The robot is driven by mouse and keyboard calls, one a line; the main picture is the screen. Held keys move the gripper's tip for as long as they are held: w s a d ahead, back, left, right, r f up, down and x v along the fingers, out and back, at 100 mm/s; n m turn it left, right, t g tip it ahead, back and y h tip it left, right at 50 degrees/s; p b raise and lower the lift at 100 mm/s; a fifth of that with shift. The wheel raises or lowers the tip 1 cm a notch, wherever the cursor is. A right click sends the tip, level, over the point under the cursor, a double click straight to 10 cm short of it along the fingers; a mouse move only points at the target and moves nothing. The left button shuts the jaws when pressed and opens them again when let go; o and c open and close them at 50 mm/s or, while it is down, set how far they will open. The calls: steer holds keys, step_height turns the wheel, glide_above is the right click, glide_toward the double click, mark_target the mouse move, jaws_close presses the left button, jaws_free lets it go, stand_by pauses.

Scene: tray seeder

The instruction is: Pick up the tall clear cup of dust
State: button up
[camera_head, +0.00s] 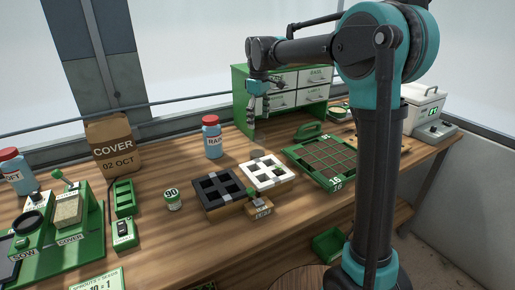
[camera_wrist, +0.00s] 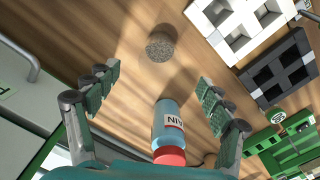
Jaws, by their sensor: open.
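A cup of grey dust (camera_wrist: 160,47) stands on the wooden bench near the top middle of the wrist view. Its clear walls are hard to make out. In the head view it is a small faint grey shape (camera_head: 257,153) at the back edge of the white tray. My gripper (camera_head: 260,112) hangs above the bench, in front of the green drawer cabinet. In the wrist view my gripper (camera_wrist: 159,80) has its two fingers spread wide with nothing between the tips. The cup lies beyond the fingertips, apart from them.
A blue RAIN bottle with a red cap (camera_head: 212,137) stands close by; in the wrist view it (camera_wrist: 168,122) lies below the cup. The white tray (camera_head: 283,183) and black tray (camera_head: 211,202) are nearby. The drawer cabinet (camera_head: 243,92) stands behind, the green grid tray (camera_head: 297,154) to the right.

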mark_target(257, 152)
step_height(257, 152, down, 10)
steer(key=shift+f, duration=0.15)
steer(key=shift+w+a+f, duration=0.1)
steer(key=shift+a+f, duration=0.05)
steer(key=shift+f, duration=1.15)
steer(key=shift+a+f, duration=0.1)
steer(key=shift+f, duration=1.15)
steer(key=c, duration=1.2)
steer(key=shift+r, duration=0.1)
steer(key=shift+c, duration=0.2)
